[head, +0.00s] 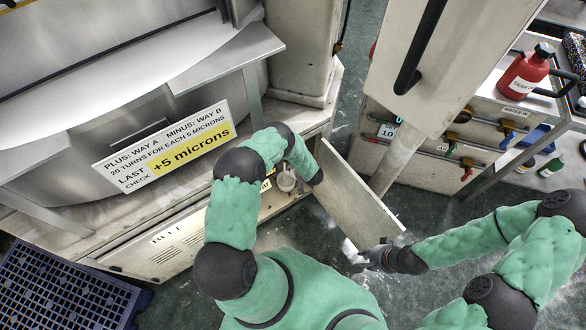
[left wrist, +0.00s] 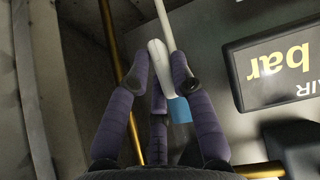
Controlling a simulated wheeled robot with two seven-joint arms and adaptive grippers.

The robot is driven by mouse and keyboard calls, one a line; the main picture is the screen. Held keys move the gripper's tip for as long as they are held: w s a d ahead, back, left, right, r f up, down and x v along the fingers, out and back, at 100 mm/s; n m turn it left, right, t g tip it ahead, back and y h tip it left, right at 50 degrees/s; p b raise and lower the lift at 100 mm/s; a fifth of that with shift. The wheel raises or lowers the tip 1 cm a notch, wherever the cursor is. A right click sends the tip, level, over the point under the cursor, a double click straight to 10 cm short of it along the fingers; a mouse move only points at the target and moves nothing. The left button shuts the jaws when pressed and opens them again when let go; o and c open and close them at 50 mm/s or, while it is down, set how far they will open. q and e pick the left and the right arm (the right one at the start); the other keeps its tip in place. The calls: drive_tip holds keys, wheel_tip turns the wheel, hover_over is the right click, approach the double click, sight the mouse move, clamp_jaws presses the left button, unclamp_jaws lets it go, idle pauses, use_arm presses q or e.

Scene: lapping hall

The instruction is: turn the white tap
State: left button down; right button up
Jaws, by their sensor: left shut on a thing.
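The white tap (left wrist: 157,57) shows in the left wrist view as a pale slanted lever beside a thin white pipe. A blue piece (left wrist: 179,110) shows at its lower end. My left gripper (left wrist: 160,78) has its dark purple fingers around the lever and is shut on it. In the head view my left arm reaches into an open cabinet, and its fingers and the tap are hidden there. My right gripper (head: 370,258) is at the lower free edge of the open cabinet door (head: 358,200); whether its fingers grip the door I cannot tell.
Brass pipes (left wrist: 114,45) and a black gauge box marked "bar" (left wrist: 280,62) crowd the left gripper. A red bottle (head: 524,72) stands at upper right. A blue grated pallet (head: 62,290) lies at lower left.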

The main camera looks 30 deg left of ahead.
use_arm(q)
drive_tip(key=shift+s+d+f+g, duration=0.15)
drive_tip(key=shift+d+f+g, duration=0.05)
drive_tip(key=shift+g, duration=0.1)
idle(0.4)
drive_tip(key=c, duration=1.3)
unclamp_jaws()
drive_tip(key=shift+o, duration=1)
drive_tip(key=shift+a+r, duration=0.1)
drive_tip(key=v, duration=1.2)
